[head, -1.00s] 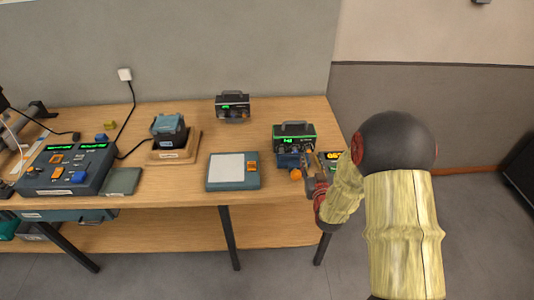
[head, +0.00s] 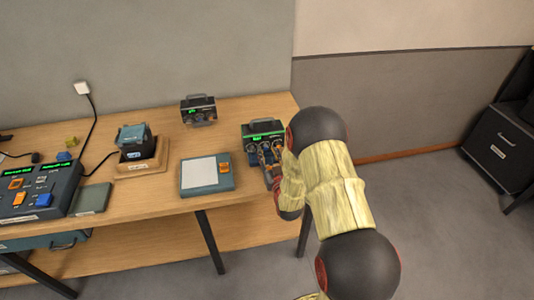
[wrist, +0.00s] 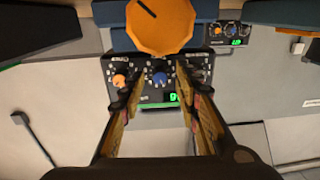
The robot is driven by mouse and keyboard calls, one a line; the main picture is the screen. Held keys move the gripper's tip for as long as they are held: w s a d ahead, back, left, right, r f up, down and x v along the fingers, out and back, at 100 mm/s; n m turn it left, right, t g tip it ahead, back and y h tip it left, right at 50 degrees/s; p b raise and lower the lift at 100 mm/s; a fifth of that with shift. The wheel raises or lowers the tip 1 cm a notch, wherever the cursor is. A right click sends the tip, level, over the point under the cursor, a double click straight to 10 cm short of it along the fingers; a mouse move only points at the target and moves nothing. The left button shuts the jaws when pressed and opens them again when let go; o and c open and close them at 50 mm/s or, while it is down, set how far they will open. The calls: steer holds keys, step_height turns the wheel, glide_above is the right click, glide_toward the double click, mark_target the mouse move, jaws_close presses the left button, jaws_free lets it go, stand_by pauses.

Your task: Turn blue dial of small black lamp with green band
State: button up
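The small black lamp with the green band (head: 264,128) stands at the right end of the table, with a handle on top. My arm partly hides its front in the head view. In the wrist view its black panel (wrist: 140,97) shows an orange dial (wrist: 120,81), a blue dial (wrist: 160,79) in the middle and a lit green display (wrist: 173,97). My gripper (wrist: 160,86) is open, with one finger on each side of the blue dial. Contact with the dial cannot be told. My gripper is mostly hidden in the head view (head: 270,160).
A large orange knob (wrist: 160,25) on a blue body is close to the wrist camera. Another small panel with dials (wrist: 230,32) is beside it. A second black lamp (head: 198,110) stands behind. A grey pad device (head: 205,175) lies to the left.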

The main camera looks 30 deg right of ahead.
steer(key=shift+w, duration=0.15)
steer(key=shift+c, duration=1)
jaws_close()
